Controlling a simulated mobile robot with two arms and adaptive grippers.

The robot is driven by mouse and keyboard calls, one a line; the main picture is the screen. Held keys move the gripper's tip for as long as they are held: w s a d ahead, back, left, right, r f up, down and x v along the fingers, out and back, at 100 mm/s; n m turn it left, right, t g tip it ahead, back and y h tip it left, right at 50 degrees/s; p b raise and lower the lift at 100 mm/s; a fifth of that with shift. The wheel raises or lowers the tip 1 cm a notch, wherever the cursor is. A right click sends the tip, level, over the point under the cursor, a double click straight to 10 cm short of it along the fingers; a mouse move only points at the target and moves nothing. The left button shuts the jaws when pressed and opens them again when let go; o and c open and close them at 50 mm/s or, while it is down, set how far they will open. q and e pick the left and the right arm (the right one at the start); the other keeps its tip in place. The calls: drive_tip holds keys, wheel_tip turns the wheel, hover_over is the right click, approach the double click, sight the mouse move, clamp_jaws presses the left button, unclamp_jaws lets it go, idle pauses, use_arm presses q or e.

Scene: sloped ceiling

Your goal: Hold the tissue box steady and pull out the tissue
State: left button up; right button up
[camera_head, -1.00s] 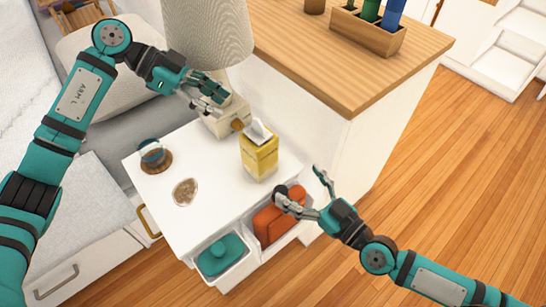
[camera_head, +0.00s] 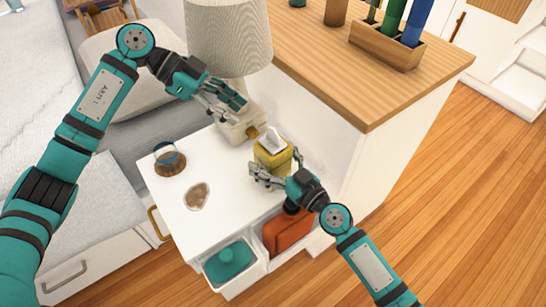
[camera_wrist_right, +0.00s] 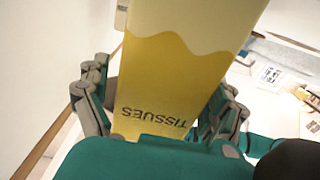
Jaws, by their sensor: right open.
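The yellow tissue box (camera_head: 270,161) stands on the white nightstand, with a white tissue (camera_head: 273,139) sticking up from its top. My right gripper (camera_head: 276,163) is open around the box, one finger on each side; its hand hides the lower part. In the right wrist view the box (camera_wrist_right: 175,75), printed "TISSUES", fills the space between the open fingers (camera_wrist_right: 160,102). I cannot tell whether they touch it. My left gripper (camera_head: 231,108) is open and empty, behind and left of the box, by the lamp base.
A lamp (camera_head: 228,40) stands behind the box. A mug on a coaster (camera_head: 170,162) and a brown-and-white coaster (camera_head: 197,196) lie left on the nightstand (camera_head: 222,185). Open front bins hold a teal item (camera_head: 229,262) and an orange item (camera_head: 287,232). A wood-topped cabinet (camera_head: 330,70) stands right.

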drive_tip(key=shift+w+a, duration=0.1)
drive_tip(key=shift+w, duration=0.05)
drive_tip(key=c, duration=1.3)
